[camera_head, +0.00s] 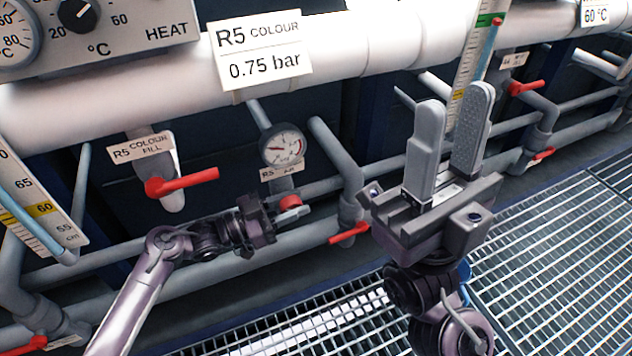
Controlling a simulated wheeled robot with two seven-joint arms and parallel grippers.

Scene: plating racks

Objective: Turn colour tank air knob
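The red air knob (290,202) sits below a round pressure gauge (283,147) and its label "R5 AIR" (281,172), which is partly hard to read. My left gripper (291,213) is at the knob, with a pale finger in front of its lower part. The other finger is hidden, so I cannot tell whether the gripper is closed on the knob. My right gripper (456,108) is raised in the foreground at right, fingers pointing up, apart and empty. A sign (262,55) above the gauge reads "R5 COLOUR 0.75 bar".
A red-handled valve (182,182) labelled "R5 COLOUR FILL" is left of the knob. Another red lever (349,234) is to its lower right. Grey pipes run around both. A thick white pipe (150,77) crosses above. Metal grating (560,240) covers the floor at right.

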